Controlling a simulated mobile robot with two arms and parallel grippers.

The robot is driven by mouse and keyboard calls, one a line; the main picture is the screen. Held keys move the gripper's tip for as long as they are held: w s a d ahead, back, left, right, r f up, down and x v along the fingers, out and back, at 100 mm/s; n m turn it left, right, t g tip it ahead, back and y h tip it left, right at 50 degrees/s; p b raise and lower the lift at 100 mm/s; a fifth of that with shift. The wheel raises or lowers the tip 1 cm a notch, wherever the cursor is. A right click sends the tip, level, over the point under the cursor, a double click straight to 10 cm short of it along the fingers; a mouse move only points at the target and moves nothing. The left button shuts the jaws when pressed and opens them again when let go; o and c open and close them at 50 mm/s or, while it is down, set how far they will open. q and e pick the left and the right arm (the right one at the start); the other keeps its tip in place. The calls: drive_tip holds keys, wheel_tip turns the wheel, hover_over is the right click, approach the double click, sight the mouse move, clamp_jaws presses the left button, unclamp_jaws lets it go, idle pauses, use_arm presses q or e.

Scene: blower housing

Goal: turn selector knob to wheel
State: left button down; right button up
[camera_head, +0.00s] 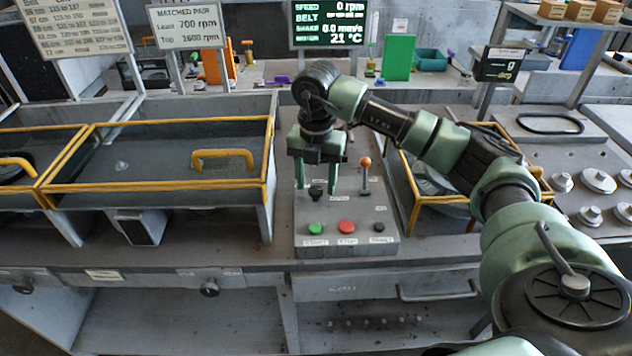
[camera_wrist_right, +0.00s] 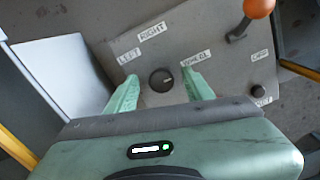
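The black selector knob (camera_wrist_right: 162,80) sits on the grey control panel (camera_wrist_right: 225,75). Around it are the labels LEFT (camera_wrist_right: 128,56), RIGHT (camera_wrist_right: 152,31) and WHEEL (camera_wrist_right: 196,58). A small pale mark shows on the knob's right part; exactly where it points is hard to tell. The knob also shows in the head view (camera_head: 317,192). My right gripper (camera_head: 317,188) points down over the panel. In the wrist view its green fingers (camera_wrist_right: 162,82) are spread on both sides of the knob, with gaps between. It is open and empty. My left gripper is not in view.
An orange-topped lever (camera_head: 365,175) stands right of the knob. Green (camera_head: 315,228), red (camera_head: 346,227) and black (camera_head: 379,227) buttons line the panel's front. A yellow-framed cover with a handle (camera_head: 224,156) lies left, and another yellow frame (camera_head: 413,217) lies right.

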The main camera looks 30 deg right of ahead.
sight(316, 188)
drive_tip(key=shift+s+f, duration=0.1)
wheel_tip(316, 188, up, 8)
drive_tip(key=shift+f+b, duration=0.1)
drive_tip(key=shift+b, duration=0.55)
idle(0.4)
